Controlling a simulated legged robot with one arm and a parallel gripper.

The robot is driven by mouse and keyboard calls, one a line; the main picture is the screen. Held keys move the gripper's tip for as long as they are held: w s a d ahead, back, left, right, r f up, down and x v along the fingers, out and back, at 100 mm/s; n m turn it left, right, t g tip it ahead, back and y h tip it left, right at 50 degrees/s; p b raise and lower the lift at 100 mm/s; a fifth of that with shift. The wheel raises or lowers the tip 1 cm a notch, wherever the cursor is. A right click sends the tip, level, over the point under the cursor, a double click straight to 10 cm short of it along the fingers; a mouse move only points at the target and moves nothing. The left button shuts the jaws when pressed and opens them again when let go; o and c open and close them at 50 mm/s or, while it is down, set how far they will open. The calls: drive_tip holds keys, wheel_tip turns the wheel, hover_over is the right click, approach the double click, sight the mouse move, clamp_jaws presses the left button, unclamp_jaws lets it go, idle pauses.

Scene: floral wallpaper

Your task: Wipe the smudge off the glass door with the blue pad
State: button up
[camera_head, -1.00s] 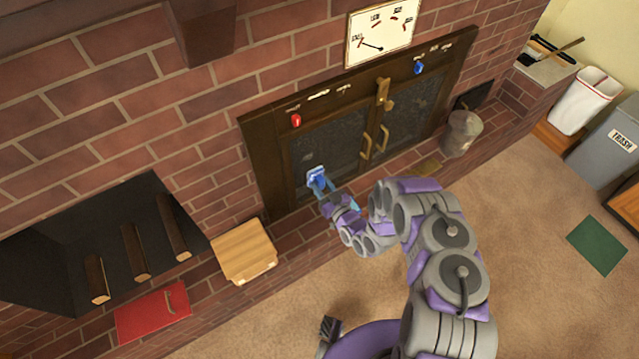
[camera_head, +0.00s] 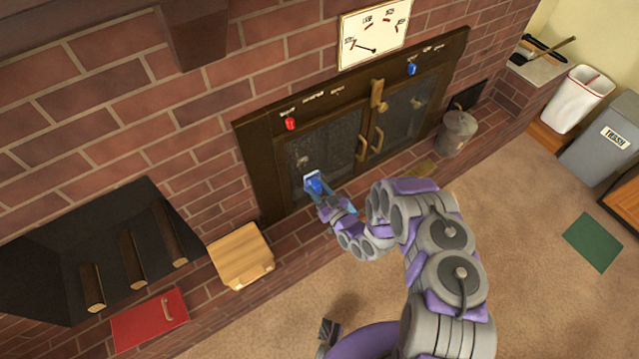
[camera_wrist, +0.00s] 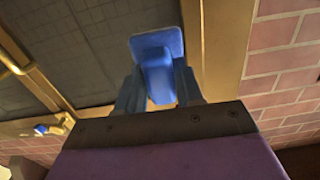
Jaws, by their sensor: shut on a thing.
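The blue pad (camera_head: 312,181) is at the lower part of the left glass door (camera_head: 333,138), near its lower left corner. A small pale smudge (camera_head: 303,161) shows on the glass just above the pad. My gripper (camera_head: 319,191) is shut on the pad's grip. In the wrist view the pad (camera_wrist: 145,42) faces away from me, its block held between the fingers of my gripper (camera_wrist: 158,88). I cannot tell whether the pad touches the glass.
Brass handles (camera_head: 376,140) stick out at the middle of the doors. A red knob (camera_head: 290,124) and a blue knob (camera_head: 411,69) sit above. A wooden block (camera_head: 240,256) stands on the brick ledge to the left, a metal bucket (camera_head: 457,133) to the right.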

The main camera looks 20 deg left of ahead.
drive_tip(key=x, duration=0.6)
drive_tip(key=shift+w+a+p, duration=0.15)
drive_tip(key=shift+a+p, duration=0.05)
drive_tip(key=shift+p, duration=0.25)
drive_tip(key=shift+x, duration=0.95)
idle(0.4)
drive_tip(key=shift+w+d, duration=0.1)
drive_tip(key=shift+w+d+f+b, duration=0.1)
drive_tip(key=shift+w+d+b, duration=0.5)
drive_tip(key=shift+b, duration=0.15)
drive_tip(key=shift+w+d+b, duration=0.55)
drive_tip(key=shift+w+d, duration=0.15)
drive_tip(key=shift+w, duration=0.1)
drive_tip(key=shift+a, duration=0.1)
drive_tip(key=shift+a, duration=0.1)
drive_tip(key=shift+s+a+r+p, duration=0.1)
drive_tip(key=shift+s+a+p, duration=0.45)
drive_tip(key=shift+s+a, duration=0.15)
drive_tip(key=shift+s+a+r+p, duration=0.15)
drive_tip(key=shift+s+a+p, duration=0.4)
drive_tip(key=shift+s, duration=0.2)
